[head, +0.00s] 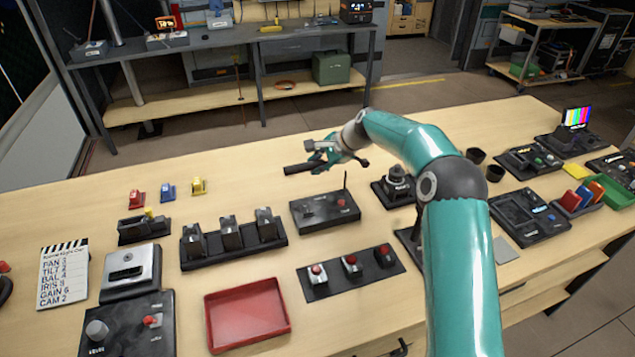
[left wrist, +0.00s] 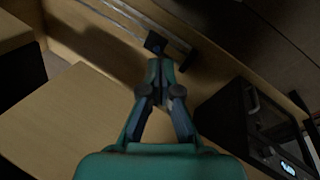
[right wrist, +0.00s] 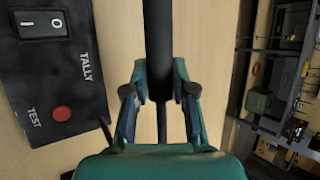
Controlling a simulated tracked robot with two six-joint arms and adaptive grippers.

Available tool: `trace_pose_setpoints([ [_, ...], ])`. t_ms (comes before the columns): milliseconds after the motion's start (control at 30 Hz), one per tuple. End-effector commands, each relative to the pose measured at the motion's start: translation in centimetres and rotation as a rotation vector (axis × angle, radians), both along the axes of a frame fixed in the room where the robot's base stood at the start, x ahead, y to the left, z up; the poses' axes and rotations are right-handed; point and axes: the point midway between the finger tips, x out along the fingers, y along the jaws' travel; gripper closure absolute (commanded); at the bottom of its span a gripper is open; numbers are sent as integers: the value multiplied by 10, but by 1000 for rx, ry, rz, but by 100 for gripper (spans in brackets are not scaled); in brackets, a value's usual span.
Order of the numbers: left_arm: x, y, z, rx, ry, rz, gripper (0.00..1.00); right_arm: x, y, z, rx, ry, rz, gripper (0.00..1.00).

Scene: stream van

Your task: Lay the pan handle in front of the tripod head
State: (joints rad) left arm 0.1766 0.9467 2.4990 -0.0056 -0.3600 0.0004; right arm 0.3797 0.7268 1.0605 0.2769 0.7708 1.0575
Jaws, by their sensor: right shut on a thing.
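The pan handle (head: 301,169) is a dark rod, roughly level above the table. My right gripper (head: 325,160) is shut on it. In the right wrist view the rod (right wrist: 158,35) runs up between the fingers (right wrist: 160,88). The tripod head (head: 396,183) appears to be the dark round-topped unit just right of the gripper, partly behind my right arm. My left gripper (left wrist: 158,78) shows only in the left wrist view. Its fingers are together with nothing clearly held, low beside wooden furniture.
The tally box (head: 325,209) with a thin upright stalk stands just below the held rod; it also shows in the right wrist view (right wrist: 50,60). A row of button units (head: 351,266), a red tray (head: 247,347) and a block rack (head: 234,252) lie nearer. Bare table lies beyond the rod.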

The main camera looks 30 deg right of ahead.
Motion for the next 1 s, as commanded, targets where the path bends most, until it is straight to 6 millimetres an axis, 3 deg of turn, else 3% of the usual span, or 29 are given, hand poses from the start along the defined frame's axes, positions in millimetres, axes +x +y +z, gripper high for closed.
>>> trace_pose_setpoints([
  [567,0,0,6,0,-1,0,100,1,2,-61,0,0,3,100],
  [867,0,0,4,0,0,0,100,2,3,-64,0,-2,5,100],
  [900,0,0,4,0,0,0,100,2,3,-65,0,0,5,73],
  [1000,0,0,5,0,0,0,100,2,3,-65,0,0,5,64],
])
